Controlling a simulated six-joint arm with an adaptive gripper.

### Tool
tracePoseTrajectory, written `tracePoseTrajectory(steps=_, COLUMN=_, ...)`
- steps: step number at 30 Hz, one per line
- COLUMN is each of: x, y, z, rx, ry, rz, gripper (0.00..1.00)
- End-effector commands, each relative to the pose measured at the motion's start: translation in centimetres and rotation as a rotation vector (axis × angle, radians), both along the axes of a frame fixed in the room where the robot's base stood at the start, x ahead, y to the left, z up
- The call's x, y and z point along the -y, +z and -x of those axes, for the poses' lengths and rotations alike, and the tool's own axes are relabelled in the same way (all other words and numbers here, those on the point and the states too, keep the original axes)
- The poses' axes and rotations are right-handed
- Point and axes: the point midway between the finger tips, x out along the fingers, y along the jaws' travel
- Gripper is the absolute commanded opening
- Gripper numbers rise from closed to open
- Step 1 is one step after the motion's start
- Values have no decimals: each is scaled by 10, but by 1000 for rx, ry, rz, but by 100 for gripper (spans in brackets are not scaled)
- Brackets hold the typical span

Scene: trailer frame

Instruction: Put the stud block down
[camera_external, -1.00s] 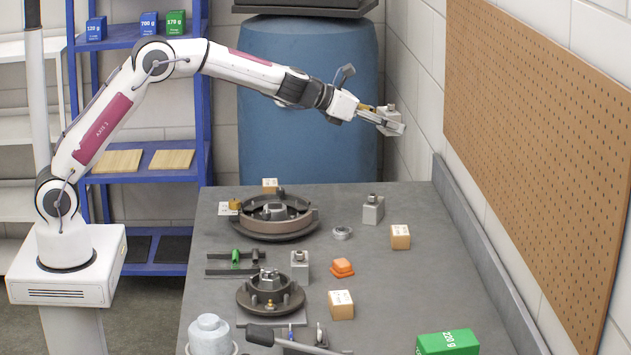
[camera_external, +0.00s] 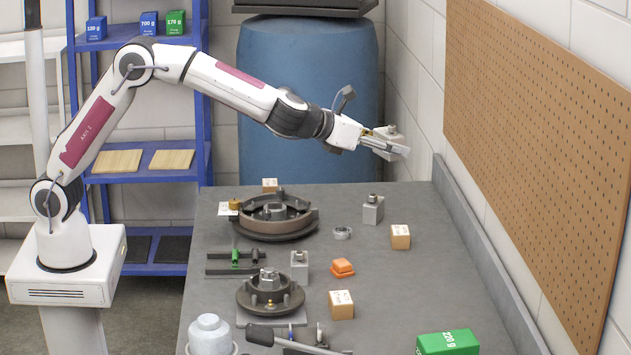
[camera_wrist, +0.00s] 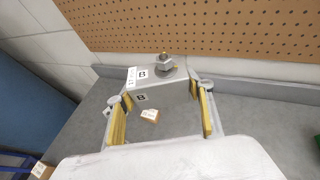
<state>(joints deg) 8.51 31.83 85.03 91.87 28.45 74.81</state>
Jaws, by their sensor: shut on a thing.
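My gripper (camera_external: 385,143) is shut on a grey stud block (camera_external: 392,134) and holds it in the air above the far right part of the bench. In the wrist view the stud block (camera_wrist: 150,83) sits between the yellow-padded fingers (camera_wrist: 160,112). It has a nut-topped stud and white labels marked B. A similar grey block (camera_external: 373,211) stands on the bench below, and another (camera_external: 299,267) stands near the middle.
The grey bench (camera_external: 400,290) holds a large drum assembly (camera_external: 275,216), a smaller hub (camera_external: 269,290), cardboard boxes (camera_external: 400,237), an orange block (camera_external: 342,267) and a green box (camera_external: 447,342). A pegboard wall (camera_external: 540,130) borders the right.

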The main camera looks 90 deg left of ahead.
Motion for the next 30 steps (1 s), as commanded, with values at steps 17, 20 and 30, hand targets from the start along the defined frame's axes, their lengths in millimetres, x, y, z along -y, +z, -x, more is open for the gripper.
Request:
tracePoseTrajectory(steps=17, x=1, y=-83, z=1, rx=-3, ry=2, rz=-4, gripper=17)
tracePoseTrajectory(steps=20, x=2, y=-105, z=1, rx=-3, ry=1, rz=-4, gripper=17)
tracePoseTrajectory(steps=30, x=2, y=-168, z=0, rx=0, ry=1, rz=-2, gripper=17)
